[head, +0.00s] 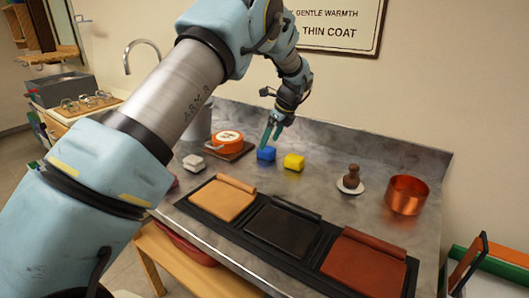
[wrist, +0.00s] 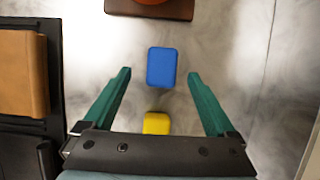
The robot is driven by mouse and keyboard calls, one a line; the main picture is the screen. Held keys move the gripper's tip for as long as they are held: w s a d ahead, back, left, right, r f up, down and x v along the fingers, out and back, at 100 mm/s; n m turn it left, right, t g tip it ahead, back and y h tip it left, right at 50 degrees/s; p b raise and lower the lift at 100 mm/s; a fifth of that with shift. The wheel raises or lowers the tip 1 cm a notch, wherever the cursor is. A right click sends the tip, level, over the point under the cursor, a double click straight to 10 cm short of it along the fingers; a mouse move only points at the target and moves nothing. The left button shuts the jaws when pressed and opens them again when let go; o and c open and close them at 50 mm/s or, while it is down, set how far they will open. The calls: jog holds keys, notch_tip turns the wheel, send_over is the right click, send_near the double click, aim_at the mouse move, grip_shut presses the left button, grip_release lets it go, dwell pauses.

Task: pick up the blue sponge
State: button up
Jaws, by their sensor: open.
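The blue sponge (head: 266,154) lies on the metal worktop, just left of a yellow sponge (head: 294,162). My gripper (head: 271,134) is above the blue sponge, pointing down at it, with green fingers. In the wrist view the blue sponge (wrist: 162,67) lies ahead of the open fingers (wrist: 159,74), roughly centred between their tips, and nothing is held. The yellow sponge (wrist: 157,123) shows nearer the gripper's base, partly cut off by it. How high the fingertips are above the blue sponge is hard to tell.
An orange round tin (head: 227,140) sits on a brown board behind left. A whitish block (head: 194,163) lies at left. Leather panels in a black tray (head: 235,237) line the front. A brown knobbed tool on a white dish (head: 351,186) and a copper pot (head: 406,195) stand right.

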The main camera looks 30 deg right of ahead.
aim_at(267, 148)
jog(key=shift+p+x, duration=1.25)
jog(key=shift+x, duration=1.35)
jog(key=shift+d, duration=0.2)
jog(key=c, duration=1.4)
